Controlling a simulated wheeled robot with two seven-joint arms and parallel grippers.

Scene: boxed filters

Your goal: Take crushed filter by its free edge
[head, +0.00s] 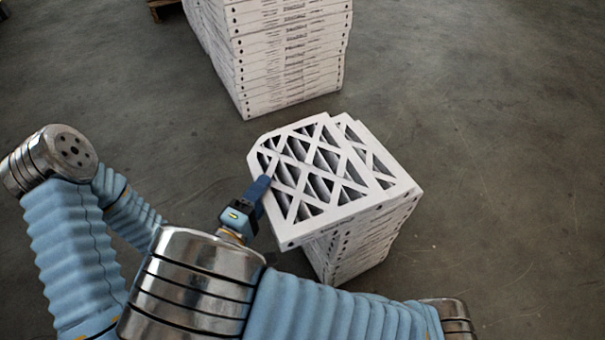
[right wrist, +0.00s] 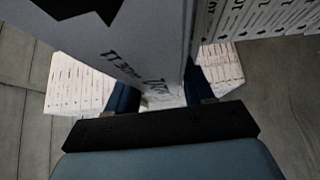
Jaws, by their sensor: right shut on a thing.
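The filter (head: 313,227) with a white cardboard frame and dark pleats lies on top of the near stack, shifted left so that it overhangs. Its far left corner looks cut off or crushed. My right gripper (head: 262,190) is shut on the filter's left edge. In the right wrist view, the filter's printed side (right wrist: 140,62) stands between the two dark blue fingers of the right gripper (right wrist: 163,92). The fingertips are partly hidden by the filter. My left gripper is not in view.
The near stack of filters (head: 355,250) stands under the held one; another filter top (head: 385,165) shows behind it. A taller stack of boxed filters (head: 290,65) stands farther back. A wooden pallet corner (head: 163,8) shows at the top. The grey floor to the right is clear.

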